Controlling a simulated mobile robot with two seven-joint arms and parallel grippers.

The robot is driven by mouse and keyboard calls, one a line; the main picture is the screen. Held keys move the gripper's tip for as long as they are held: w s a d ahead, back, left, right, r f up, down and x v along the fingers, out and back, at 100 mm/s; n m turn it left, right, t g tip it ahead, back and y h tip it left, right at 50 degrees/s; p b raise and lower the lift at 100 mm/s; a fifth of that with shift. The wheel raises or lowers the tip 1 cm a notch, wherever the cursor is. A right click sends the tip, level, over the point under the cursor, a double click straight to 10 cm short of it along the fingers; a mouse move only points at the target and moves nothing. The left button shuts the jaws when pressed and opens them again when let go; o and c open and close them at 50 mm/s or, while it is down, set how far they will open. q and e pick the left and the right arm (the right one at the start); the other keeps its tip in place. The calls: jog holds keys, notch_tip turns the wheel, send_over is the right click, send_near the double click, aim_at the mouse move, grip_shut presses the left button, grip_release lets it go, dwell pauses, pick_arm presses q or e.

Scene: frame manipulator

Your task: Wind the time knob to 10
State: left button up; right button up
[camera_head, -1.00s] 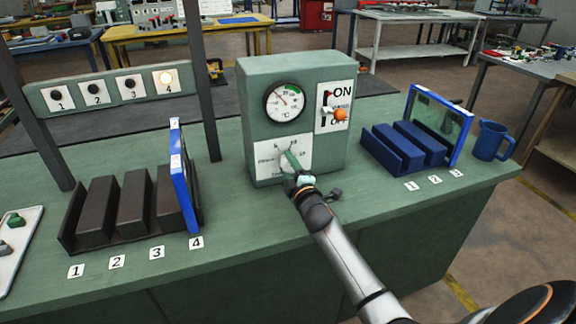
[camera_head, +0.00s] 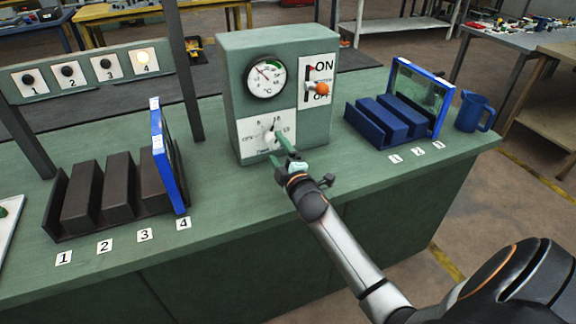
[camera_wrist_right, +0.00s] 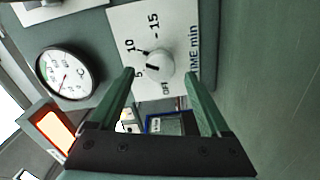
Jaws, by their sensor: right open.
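The green control box (camera_head: 228,85) stands on the bench with a white time dial panel (camera_head: 250,144) low on its front. The white time knob (camera_wrist_right: 160,67) shows in the right wrist view, and its dark mark points near the 5, below the 10. My right gripper (camera_head: 278,144) is in front of the dial. In the right wrist view, its two green fingers (camera_wrist_right: 161,85) are spread apart with nothing between them. The knob appears beyond the fingertips, and I cannot tell the exact gap. My left gripper is not in view.
A temperature gauge (camera_head: 266,77) and an ON/OFF switch with an orange knob (camera_head: 322,87) are above the dial. A brown rack (camera_head: 62,210) with a blue-framed panel (camera_head: 168,160) stands left. A blue rack (camera_head: 372,126) and blue mug (camera_head: 472,111) stand right.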

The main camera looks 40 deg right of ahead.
jog(key=v, duration=0.8)
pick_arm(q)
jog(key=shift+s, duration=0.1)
pick_arm(e)
jog(key=shift+s, duration=0.15)
